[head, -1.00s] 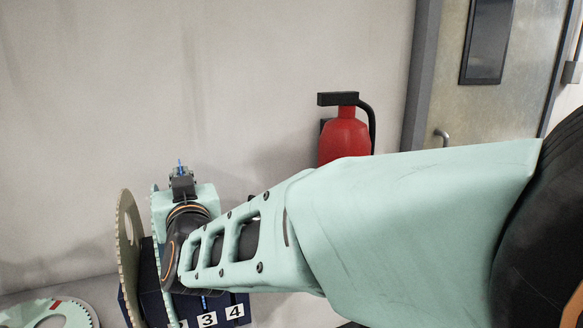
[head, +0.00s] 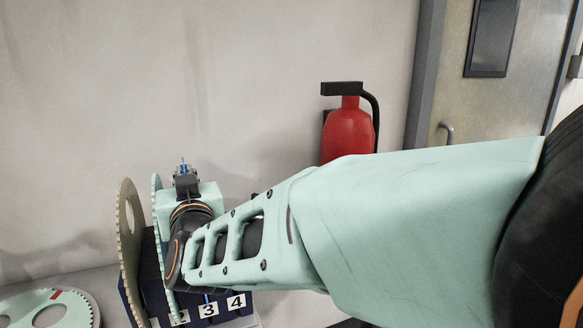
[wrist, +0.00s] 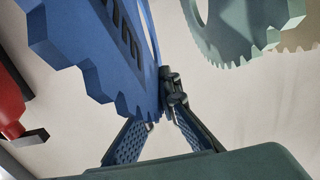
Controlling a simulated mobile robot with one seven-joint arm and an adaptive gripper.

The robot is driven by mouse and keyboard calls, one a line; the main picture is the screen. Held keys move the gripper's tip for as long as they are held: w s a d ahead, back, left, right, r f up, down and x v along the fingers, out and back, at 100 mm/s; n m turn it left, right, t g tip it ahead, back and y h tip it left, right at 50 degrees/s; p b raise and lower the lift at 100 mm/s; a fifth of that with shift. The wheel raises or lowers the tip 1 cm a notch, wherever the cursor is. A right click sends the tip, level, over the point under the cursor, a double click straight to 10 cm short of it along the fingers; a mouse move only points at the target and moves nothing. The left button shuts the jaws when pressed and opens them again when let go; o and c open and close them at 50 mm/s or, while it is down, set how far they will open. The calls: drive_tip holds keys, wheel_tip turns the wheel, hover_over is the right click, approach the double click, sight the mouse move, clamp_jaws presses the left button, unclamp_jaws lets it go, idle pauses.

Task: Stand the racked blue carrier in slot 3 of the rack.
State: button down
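The blue carrier (wrist: 85,55) is a large toothed disc filling the upper left of the wrist view. My gripper (wrist: 165,115) is closed on its toothed rim, one finger on each side. In the head view, only thin blue slivers of the carrier (head: 183,163) show, edge-on and upright; my wrist and forearm hide the rest. The dark blue rack (head: 131,297) stands below my gripper (head: 186,181), with labels 3 (head: 208,310) and 4 visible. A lower blue sliver shows just above label 3. Whether the carrier's bottom is inside slot 3 is hidden.
A beige toothed carrier (head: 128,235) and a pale green one (head: 157,195) stand in the rack, left of my gripper. Another pale green carrier (head: 75,314) lies flat at lower left. A red extinguisher (head: 347,136) hangs on the wall behind my arm.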

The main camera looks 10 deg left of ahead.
drive_tip(key=shift+f+b, duration=1)
drive_tip(key=shift+f, duration=0.05)
drive_tip(key=c, duration=2.1)
unclamp_jaws()
drive_tip(key=shift+f, duration=0.15)
wheel_tip(320, 180, up, 18)
drive_tip(key=p, duration=1.6)
drive_tip(key=shift+p, duration=0.35)
drive_tip(key=shift+d, duration=0.1)
